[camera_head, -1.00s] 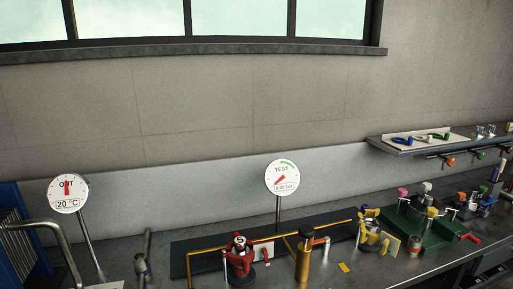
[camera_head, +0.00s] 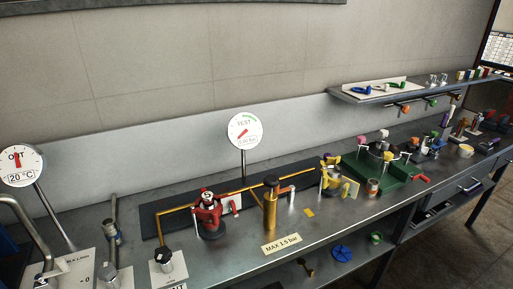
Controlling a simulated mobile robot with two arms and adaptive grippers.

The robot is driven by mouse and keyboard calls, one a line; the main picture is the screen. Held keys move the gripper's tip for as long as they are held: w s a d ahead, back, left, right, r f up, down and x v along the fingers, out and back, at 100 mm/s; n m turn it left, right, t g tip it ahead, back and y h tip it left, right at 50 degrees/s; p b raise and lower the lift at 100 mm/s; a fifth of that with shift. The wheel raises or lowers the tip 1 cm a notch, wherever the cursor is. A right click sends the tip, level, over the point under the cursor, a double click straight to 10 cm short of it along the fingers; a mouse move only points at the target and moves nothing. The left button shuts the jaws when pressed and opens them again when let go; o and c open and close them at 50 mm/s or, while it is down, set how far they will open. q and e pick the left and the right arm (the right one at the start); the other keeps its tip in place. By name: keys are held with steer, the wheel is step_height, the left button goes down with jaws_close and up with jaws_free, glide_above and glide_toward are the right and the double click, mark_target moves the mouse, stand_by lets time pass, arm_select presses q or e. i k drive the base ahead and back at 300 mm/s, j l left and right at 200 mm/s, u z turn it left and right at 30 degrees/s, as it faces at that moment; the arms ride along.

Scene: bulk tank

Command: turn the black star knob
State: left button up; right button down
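A dark knob (camera_head: 164,254) stands on a small white plate at the lower left of the bench. A brass cylinder (camera_head: 270,207) stands upright near the middle, with a black cap (camera_head: 271,181) on top. Both black tops are too small to tell whether either is star-shaped. Neither of my grippers shows in the head view, and nothing is seen touching either black top.
A red valve (camera_head: 209,211) and a yellow valve (camera_head: 331,178) stand by the yellow pipe. A TEST gauge (camera_head: 244,130) rises behind. A green tray (camera_head: 376,170) is at right. A blue star-shaped handwheel (camera_head: 342,253) sits below the bench's front edge.

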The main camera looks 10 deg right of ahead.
mark_target(162, 253)
steer(key=k+l+z, duration=0.25)
steer(key=k, duration=0.25)
steer(key=k+l+z, duration=0.2)
steer(key=k, duration=0.25)
steer(key=l, duration=0.1)
